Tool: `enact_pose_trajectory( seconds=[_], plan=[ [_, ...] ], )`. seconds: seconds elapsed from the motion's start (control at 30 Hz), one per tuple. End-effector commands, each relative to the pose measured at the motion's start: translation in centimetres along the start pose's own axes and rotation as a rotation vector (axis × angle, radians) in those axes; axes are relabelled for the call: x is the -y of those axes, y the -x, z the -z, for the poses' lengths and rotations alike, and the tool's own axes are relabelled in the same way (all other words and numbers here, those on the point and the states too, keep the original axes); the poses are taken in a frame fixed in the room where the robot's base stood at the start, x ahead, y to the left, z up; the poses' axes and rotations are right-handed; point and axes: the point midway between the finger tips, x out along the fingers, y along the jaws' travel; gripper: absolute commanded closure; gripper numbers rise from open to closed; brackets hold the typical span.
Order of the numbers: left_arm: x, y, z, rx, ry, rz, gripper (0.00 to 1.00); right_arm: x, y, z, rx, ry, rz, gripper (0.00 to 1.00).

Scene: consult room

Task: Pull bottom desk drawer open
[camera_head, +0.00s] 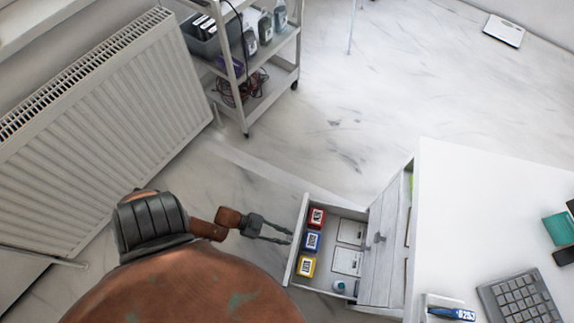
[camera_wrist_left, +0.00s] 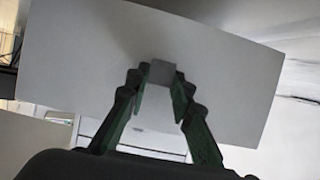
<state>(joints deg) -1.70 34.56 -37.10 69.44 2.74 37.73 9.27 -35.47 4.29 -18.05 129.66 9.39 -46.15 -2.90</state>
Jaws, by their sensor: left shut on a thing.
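The white desk's bottom drawer (camera_head: 337,213) stands pulled out to the left, with its inside showing in the head view. Its front panel also fills much of the left wrist view (camera_wrist_left: 75,55). My left gripper (camera_head: 290,237) reaches the front panel from the left. In the wrist view its two fingers close on a small grey handle (camera_wrist_left: 162,72) at the panel's middle. The handle is hidden in the head view. My right gripper does not show.
In the drawer lie red (camera_head: 316,218), blue (camera_head: 311,241) and yellow (camera_head: 306,265) boxes and white cards. The desk top (camera_head: 470,210) holds a keyboard (camera_head: 521,298). A radiator (camera_head: 90,130) and trolley (camera_head: 255,105) stand at left and back.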

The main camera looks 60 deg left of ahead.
Motion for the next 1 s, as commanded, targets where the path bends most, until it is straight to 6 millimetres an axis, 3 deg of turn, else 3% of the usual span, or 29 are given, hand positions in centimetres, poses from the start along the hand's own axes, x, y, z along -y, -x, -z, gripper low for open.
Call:
enact_pose_trajectory(
  seconds=[0.57,0.6,0.83,1.0],
  plan=[
    [-0.37,0.19,-0.20,0.002,-0.005,-0.016,1.00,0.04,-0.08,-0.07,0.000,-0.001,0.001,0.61],
    [-0.37,0.20,-0.20,0.002,-0.005,-0.016,0.77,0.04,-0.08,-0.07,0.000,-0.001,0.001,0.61],
    [-0.28,0.19,-0.15,0.001,-0.005,-0.015,0.62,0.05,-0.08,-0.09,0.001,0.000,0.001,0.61],
    [-0.22,0.18,-0.11,0.001,-0.006,-0.014,0.61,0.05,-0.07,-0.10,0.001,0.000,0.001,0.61]
  ],
)
